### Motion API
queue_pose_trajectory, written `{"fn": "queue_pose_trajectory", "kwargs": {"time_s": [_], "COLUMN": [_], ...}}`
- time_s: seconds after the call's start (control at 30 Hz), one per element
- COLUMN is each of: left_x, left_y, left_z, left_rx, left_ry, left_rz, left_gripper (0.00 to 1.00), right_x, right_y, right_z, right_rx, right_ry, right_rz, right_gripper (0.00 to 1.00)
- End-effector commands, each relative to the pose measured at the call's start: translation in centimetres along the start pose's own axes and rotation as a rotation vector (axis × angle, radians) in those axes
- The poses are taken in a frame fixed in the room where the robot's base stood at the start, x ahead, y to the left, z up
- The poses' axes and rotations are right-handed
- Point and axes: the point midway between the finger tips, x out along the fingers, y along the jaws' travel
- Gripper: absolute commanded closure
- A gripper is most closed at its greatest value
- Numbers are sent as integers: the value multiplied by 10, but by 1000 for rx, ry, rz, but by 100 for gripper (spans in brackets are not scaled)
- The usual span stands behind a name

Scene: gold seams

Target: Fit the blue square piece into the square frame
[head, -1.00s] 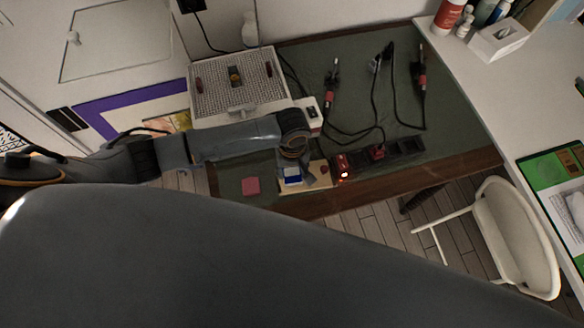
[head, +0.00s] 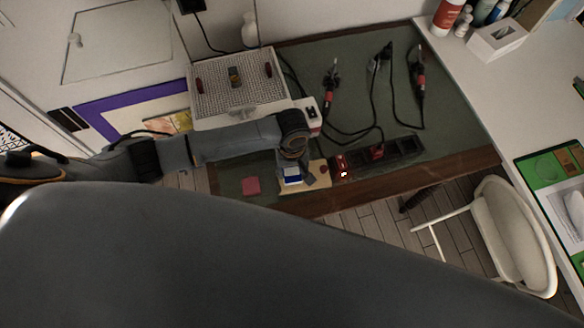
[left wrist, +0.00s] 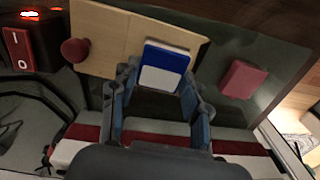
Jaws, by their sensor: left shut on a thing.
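My left gripper (left wrist: 160,88) is shut on the blue square piece (left wrist: 166,57), which has a blue upper part and a white lower part in the left wrist view. The piece also shows small in the head view (head: 293,176), below my left wrist. It is over or against a light wooden board (left wrist: 105,32) with a red knob (left wrist: 75,50). I cannot tell whether it touches the board. No separate square frame can be made out; it may be hidden behind the piece and fingers. My right gripper is not in view.
A pinkish-red square block (head: 250,186) lies on the green mat (head: 228,184) left of the board. A perforated white plate (head: 215,98) stands behind my arm. Black cables and red-handled tools (head: 330,88) lie to the right. A red switch box (head: 342,164) is beside the board.

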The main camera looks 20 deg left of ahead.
Motion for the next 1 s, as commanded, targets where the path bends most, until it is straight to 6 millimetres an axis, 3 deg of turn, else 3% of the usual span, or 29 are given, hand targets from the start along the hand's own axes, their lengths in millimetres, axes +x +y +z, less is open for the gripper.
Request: {"fn": "queue_pose_trajectory", "kwargs": {"time_s": [0.7, 0.73, 0.83, 1.0], "left_x": [7, 7, 7, 7], "left_y": [0, 0, 0, 0], "left_z": [0, 0, 0, 0], "left_rx": [0, 0, 0, 0], "left_ry": [0, 0, 0, 0], "left_rz": [0, 0, 0, 0], "left_gripper": [78, 49, 29, 27], "right_x": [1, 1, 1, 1], "right_y": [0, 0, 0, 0], "right_z": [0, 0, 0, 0], "right_rx": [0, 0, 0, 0], "right_ry": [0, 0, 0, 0], "right_rz": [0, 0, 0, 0], "right_gripper": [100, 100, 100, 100]}}
